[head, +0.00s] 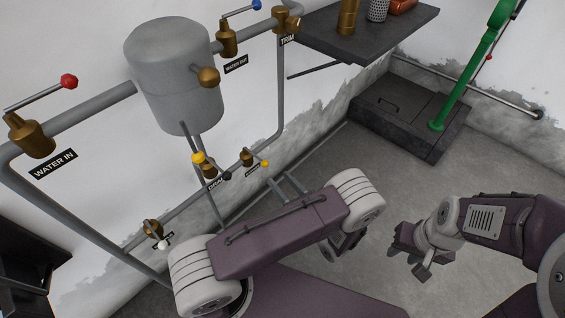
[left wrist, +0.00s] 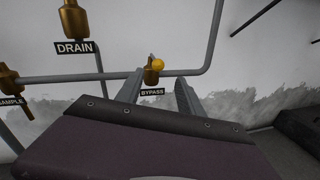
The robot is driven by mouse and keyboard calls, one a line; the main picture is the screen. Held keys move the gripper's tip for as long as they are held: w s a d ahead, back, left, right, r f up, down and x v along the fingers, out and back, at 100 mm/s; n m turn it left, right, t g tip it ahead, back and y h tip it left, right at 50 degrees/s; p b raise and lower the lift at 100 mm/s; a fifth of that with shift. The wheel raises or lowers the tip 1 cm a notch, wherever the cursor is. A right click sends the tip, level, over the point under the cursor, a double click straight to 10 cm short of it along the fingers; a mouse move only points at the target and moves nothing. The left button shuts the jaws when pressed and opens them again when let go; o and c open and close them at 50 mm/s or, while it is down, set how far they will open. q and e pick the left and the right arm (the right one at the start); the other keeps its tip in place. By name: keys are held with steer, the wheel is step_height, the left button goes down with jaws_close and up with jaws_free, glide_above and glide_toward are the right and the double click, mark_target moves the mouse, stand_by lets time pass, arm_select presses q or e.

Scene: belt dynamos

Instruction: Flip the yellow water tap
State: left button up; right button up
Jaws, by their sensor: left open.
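The bypass tap is a brass valve (head: 247,157) with a yellow-orange knob (head: 265,163) on its right, low on the wall pipe. In the left wrist view the bypass tap (left wrist: 151,76) shows near the middle, above its BYPASS label (left wrist: 152,92). A second tap with a bright yellow knob (head: 198,158) is below the tank; it appears to be the drain tap (left wrist: 74,18). My left gripper (head: 279,181) is open and empty, its fingers (left wrist: 158,82) pointing toward the bypass tap, apart from it in the head view. My right gripper (head: 423,262) hangs at right; its jaw opening is unclear.
A grey tank (head: 175,75) hangs on the wall above the lower pipes. Taps with a red knob (head: 69,81), a blue knob (head: 257,5) and a white knob (head: 163,245) are on the piping. A dark shelf (head: 400,35) juts out upper right.

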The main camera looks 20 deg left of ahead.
mark_target(266, 165)
arm_select(q)
steer(key=b+x, duration=0.2)
steer(key=x, duration=0.6)
steer(key=shift+a, duration=0.3)
steer(key=shift+w+a+r, duration=0.1)
steer(key=shift+w+a, duration=0.1)
steer(key=shift+c, duration=0.4)
jaws_close()
stand_by(0.5)
